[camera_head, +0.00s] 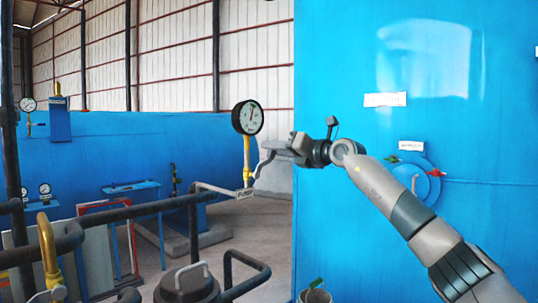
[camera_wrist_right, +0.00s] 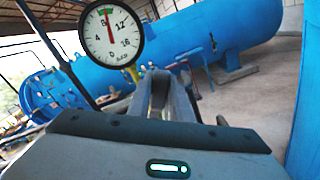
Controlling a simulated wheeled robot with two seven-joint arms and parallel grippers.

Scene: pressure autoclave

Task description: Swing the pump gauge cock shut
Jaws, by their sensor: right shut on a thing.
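My right gripper (camera_head: 264,160) reaches in from the right, just right of the stem and below the dial. It is shut on the gauge cock's handle, which its fingers (camera_wrist_right: 160,90) mostly hide. I cannot tell the handle's exact angle. My left gripper is out of view.
A large blue wall (camera_head: 340,200) fills the right side, with a round fitting with red and green handles (camera_head: 413,178). Dark pipe rails (camera_head: 140,209) cross the lower left. A blue vessel (camera_head: 100,150) lies behind. Another gauge (camera_head: 28,104) stands far left.

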